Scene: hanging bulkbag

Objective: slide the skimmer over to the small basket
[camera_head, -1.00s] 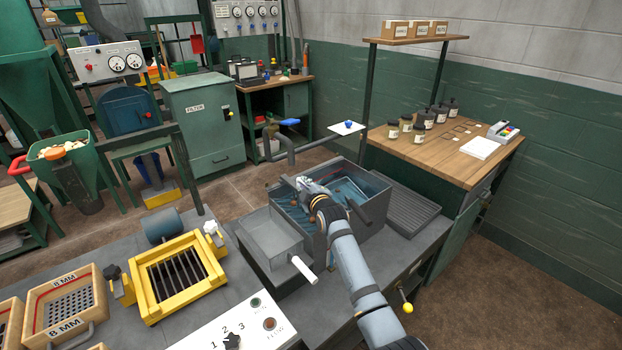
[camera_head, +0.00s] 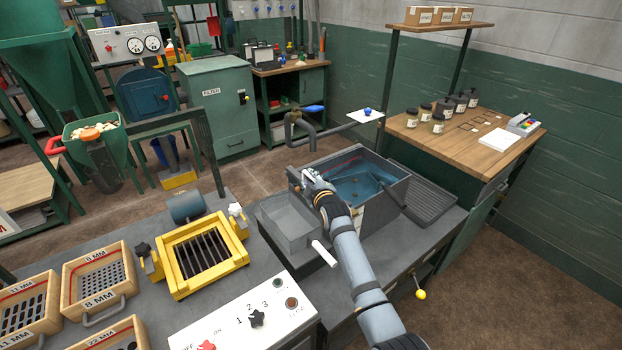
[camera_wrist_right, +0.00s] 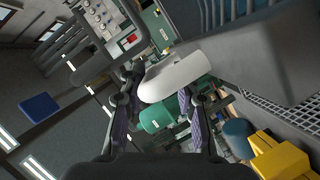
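My right gripper (camera_head: 309,180) is at the left inner part of the open grey tank (camera_head: 402,163), near its rim. In the right wrist view a white rounded bar (camera_wrist_right: 172,76), which looks like a handle, lies at the fingertips (camera_wrist_right: 161,90). The fingers stand apart, and I cannot tell whether they press on it. I cannot make out the skimmer for certain; my gripper and wrist hide part of the tank's left side. A small grey box (camera_head: 283,207) with a white handle (camera_head: 324,253) sits against the tank's left side. My left gripper is not in view.
A ribbed grey drainboard (camera_head: 432,185) is right of the tank. A yellow slotted frame (camera_head: 196,238), wooden sieves (camera_head: 97,285) and a white control panel (camera_head: 245,320) lie on the bench at left. A bent pipe (camera_head: 300,132) stands behind the tank.

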